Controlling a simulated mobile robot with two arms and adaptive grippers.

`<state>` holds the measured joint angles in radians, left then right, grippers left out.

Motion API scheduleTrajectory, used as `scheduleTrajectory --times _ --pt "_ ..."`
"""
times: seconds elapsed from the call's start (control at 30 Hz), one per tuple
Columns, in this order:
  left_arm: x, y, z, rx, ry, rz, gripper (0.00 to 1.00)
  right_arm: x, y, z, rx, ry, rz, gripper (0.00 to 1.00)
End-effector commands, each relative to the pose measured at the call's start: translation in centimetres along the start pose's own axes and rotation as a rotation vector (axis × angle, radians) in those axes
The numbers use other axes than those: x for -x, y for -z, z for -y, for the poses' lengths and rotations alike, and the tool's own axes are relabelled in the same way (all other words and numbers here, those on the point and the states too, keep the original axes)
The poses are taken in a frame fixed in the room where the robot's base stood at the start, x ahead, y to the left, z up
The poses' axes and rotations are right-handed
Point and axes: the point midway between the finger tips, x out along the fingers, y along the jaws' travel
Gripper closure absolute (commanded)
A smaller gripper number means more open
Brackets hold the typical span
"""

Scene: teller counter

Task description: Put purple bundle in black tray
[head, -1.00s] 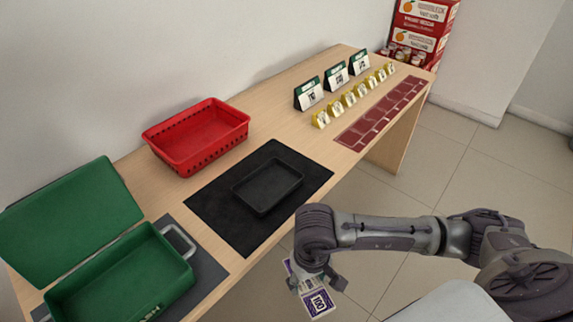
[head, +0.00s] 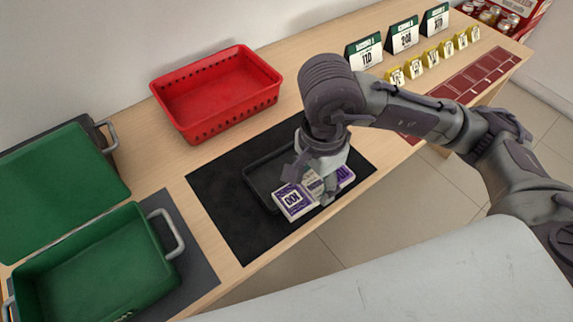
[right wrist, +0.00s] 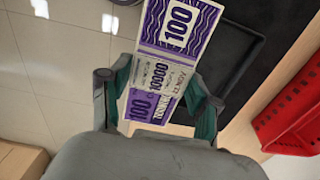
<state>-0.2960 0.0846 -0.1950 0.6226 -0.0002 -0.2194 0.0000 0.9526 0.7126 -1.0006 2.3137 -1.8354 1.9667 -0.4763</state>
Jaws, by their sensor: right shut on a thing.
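The purple bundle (head: 293,201) is a flat stack of white and purple notes marked 100, with a pale band across its middle. My right gripper (head: 312,186) is shut on its banded middle, and both ends stick out. The right wrist view shows the bundle (right wrist: 178,24) between the two fingers (right wrist: 160,88). The black tray (head: 252,188) is shallow and lies on a black mat. In the head view the bundle overlaps the tray's near right side, and the gripper hides part of the tray. The bundle's height above it is unclear. My left gripper is out of view.
A red basket (head: 190,128) stands behind the mat (head: 222,213). A green box (head: 95,270) with a handle and raised lid (head: 60,190) is at the left. Number signs (head: 403,36), small yellow markers (head: 430,57) and a dark red strip (head: 470,80) lie at the right.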

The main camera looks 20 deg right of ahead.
Motion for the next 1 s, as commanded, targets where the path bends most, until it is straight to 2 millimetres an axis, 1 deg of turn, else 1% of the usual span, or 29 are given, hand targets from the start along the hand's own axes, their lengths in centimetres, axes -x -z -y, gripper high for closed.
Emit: scheduleTrajectory --times 0.03,0.1,0.2,0.4,0.5,0.6,0.73,0.9,1.0 --pt "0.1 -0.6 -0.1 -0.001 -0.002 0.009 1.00 -0.4 0.1 0.7 -0.006 -0.003 0.000 0.75" --pt "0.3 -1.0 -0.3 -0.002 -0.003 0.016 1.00 -1.2 0.4 2.1 -0.008 -0.004 0.000 0.75" --pt "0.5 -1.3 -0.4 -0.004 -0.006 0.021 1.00 -2.7 0.8 4.4 -0.006 -0.005 0.001 0.75" --pt "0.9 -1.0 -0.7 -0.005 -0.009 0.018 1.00 -5.2 1.6 8.6 -0.005 -0.003 0.001 0.75" --pt "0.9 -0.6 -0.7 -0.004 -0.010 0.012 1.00 -6.0 1.9 9.9 -0.004 -0.002 0.000 0.75" --pt "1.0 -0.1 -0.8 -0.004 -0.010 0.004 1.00 -6.5 2.0 10.6 -0.002 0.000 0.000 0.75" --pt "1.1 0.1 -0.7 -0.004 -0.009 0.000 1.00 -7.3 2.1 10.7 -0.001 -0.004 0.000 0.75" --pt "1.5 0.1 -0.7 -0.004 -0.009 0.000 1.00 -9.8 2.1 10.6 -0.002 -0.005 0.000 0.75" --pt "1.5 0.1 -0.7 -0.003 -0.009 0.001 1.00 -10.6 2.1 10.7 -0.001 -0.001 -0.001 0.75"
